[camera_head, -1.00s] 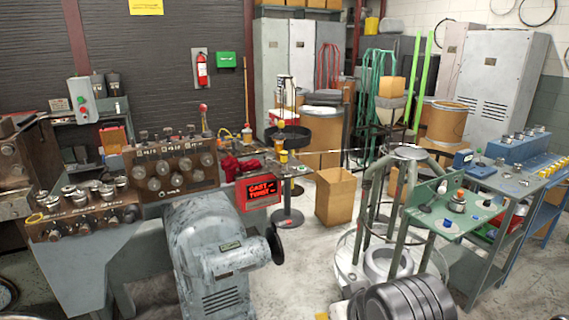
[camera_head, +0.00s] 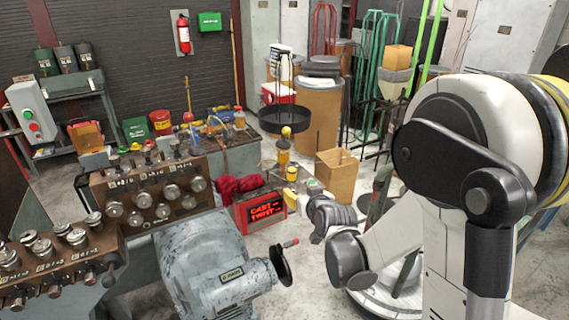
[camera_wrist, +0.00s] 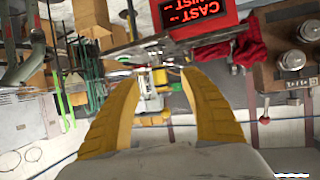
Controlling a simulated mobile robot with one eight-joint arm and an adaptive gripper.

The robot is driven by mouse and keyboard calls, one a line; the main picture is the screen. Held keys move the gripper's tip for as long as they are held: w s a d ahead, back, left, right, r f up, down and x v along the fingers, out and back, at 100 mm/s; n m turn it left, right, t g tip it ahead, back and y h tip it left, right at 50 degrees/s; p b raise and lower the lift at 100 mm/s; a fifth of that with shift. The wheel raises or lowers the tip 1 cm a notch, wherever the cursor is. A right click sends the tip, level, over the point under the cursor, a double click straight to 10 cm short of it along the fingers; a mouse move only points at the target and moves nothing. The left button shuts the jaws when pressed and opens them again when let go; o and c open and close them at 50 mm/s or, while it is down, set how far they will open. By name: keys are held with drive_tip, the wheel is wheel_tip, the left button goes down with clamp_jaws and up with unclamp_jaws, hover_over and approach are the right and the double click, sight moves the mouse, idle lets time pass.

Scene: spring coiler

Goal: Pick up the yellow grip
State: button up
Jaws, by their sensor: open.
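A small yellow grip (camera_head: 284,146) with a dark band stands upright near the round dark tray stand, behind the red lit sign. In the wrist view a yellow piece (camera_wrist: 160,77), which looks like the grip, shows between and beyond my fingertips. My gripper (camera_wrist: 164,80) is open, with its two yellow fingers apart and nothing clearly held between them. In the head view my arm reaches in from the right, and its wrist end is near the sign. The fingers are too small there to tell clearly from the yellow items nearby.
The red CAST TWIST sign (camera_head: 265,210) and a red cloth (camera_head: 238,186) lie close to the gripper. A grey motor housing (camera_head: 215,268) with a handwheel stands in front. A cardboard box (camera_head: 337,175) is behind right. A knobbed control panel (camera_head: 155,197) is at left.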

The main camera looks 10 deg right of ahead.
sight(293, 182)
drive_tip(key=x, duration=0.5)
drive_tip(key=shift+w+d+b, duration=0.1)
drive_tip(key=shift+w+b, duration=0.25)
drive_tip(key=shift+w, duration=0.05)
drive_tip(key=x, duration=0.4)
drive_tip(key=b+x, duration=0.1)
drive_tip(key=x, duration=0.1)
drive_tip(key=shift+w+d+r, duration=0.15)
drive_tip(key=shift+w+r, duration=0.05)
drive_tip(key=shift+r, duration=0.15)
drive_tip(key=shift+s+r, duration=0.1)
clamp_jaws()
